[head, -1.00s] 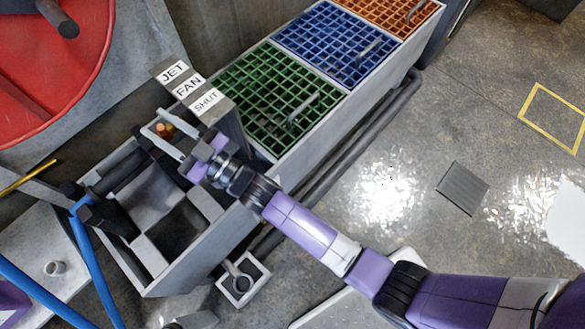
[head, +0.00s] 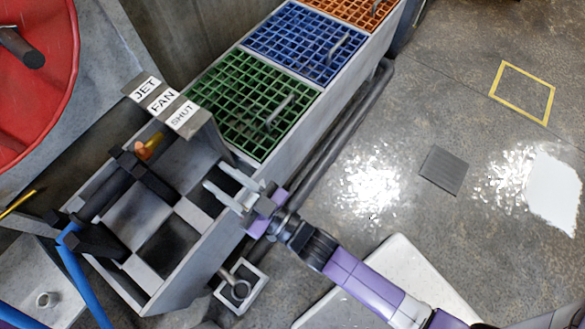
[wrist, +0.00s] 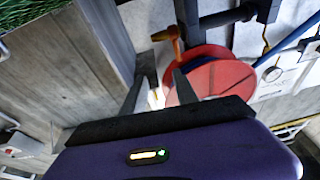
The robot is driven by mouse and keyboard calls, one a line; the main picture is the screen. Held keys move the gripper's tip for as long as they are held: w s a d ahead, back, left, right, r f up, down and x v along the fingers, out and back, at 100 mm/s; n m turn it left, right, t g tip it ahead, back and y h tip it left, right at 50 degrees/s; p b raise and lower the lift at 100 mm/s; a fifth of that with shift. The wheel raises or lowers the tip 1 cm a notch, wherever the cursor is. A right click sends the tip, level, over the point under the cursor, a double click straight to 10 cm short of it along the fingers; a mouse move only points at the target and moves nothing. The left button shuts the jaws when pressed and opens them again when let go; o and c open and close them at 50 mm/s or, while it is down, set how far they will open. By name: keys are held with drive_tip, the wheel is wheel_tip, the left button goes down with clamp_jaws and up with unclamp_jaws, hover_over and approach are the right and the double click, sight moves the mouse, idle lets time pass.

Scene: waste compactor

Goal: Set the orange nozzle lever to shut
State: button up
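The orange nozzle lever (head: 149,146) sits at the end of a dark pipe in the grey basin, below the label plate. It points up and right, roughly toward the SHUT label (head: 183,115); its exact setting is hard to tell. The FAN label (head: 162,100) and JET label (head: 146,88) lie farther up-left. My gripper (head: 216,178) is open and empty, to the right of the lever and apart from it, over the basin's right wall. In the wrist view the lever (wrist: 168,38) shows beyond the spread fingers (wrist: 159,82).
Green (head: 240,105), blue (head: 300,42) and orange (head: 350,8) grated bins run up and right from the basin (head: 185,262). A red disc (head: 40,75) is at upper left, blue pipes (head: 83,275) at lower left. The floor at right is mostly clear.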

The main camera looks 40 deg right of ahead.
drive_tip(key=s+d+m+g+h, duration=0.1)
drive_tip(key=s+d+h, duration=0.1)
drive_tip(key=s+d, duration=0.2)
drive_tip(key=s+d+r+m+h+p, duration=0.1)
drive_tip(key=s+d, duration=0.3)
drive_tip(key=s, duration=0.4)
drive_tip(key=shift+s+r+g+h, duration=0.3)
drive_tip(key=shift+s+g+h, duration=0.05)
drive_tip(key=shift+g+h, duration=0.05)
drive_tip(key=shift+c, duration=0.4)
